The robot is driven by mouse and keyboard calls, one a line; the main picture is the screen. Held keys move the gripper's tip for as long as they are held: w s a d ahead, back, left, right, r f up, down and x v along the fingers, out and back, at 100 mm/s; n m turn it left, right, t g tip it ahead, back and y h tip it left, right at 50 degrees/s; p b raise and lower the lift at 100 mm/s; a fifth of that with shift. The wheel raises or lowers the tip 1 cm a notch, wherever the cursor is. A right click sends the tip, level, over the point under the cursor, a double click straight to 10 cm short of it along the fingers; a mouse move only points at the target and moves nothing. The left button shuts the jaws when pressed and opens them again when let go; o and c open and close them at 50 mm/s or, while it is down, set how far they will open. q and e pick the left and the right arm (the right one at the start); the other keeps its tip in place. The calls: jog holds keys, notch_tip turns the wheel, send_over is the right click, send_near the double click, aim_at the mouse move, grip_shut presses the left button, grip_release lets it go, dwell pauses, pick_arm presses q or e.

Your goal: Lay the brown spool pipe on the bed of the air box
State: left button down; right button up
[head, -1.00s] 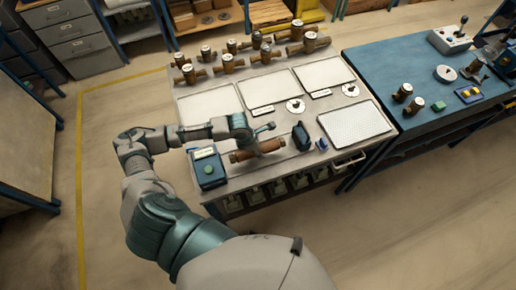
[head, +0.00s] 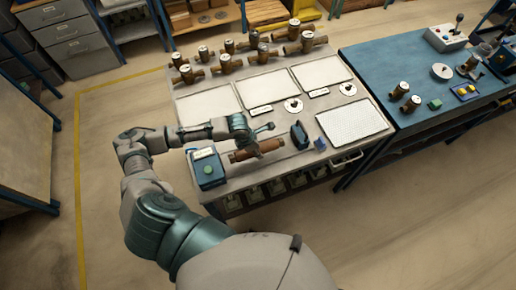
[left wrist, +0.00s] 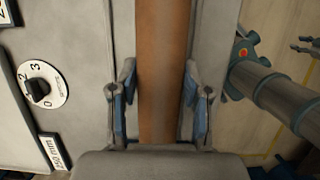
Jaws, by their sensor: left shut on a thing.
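The brown spool pipe (head: 243,155) lies lengthwise between the blue end block with a green button (head: 207,168) and the dark blue clamp block (head: 299,135) of the air box. My left gripper (head: 255,146) is shut on the pipe's middle from above. In the left wrist view the pipe (left wrist: 162,60) runs upright between the two fingers (left wrist: 160,100), over the pale grey bed (left wrist: 122,40). I cannot tell whether the pipe touches the bed or hangs just above it. Its ends are outside the wrist view.
Several brass meters (head: 226,64) stand at the bench's back. Pale plates (head: 264,90), a perforated plate (head: 352,122) and dials (head: 293,105) cover the top. A small blue block (head: 320,143) sits right of the clamp. A blue bench (head: 400,60) adjoins on the right.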

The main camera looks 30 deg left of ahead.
pick_arm(q)
jog(key=shift+a, duration=0.3)
jog(key=shift+f, duration=0.1)
jog(key=shift+d+f, duration=0.2)
jog(key=shift+f, duration=0.05)
jog(key=shift+a+f+b, duration=0.15)
jog(key=shift+f+b, duration=0.15)
jog(key=shift+f, duration=0.05)
jog(key=shift+a+f, duration=0.15)
jog(key=shift+a, duration=0.15)
pick_arm(e)
jog(key=shift+a+f, duration=0.25)
jog(key=shift+a, duration=0.1)
jog(key=shift+a, duration=0.1)
pick_arm(q)
jog(key=shift+d+f, duration=0.15)
pick_arm(e)
jog(key=shift+a+f, duration=0.1)
jog(key=shift+a, duration=0.3)
pick_arm(q)
jog(key=shift+f, duration=0.1)
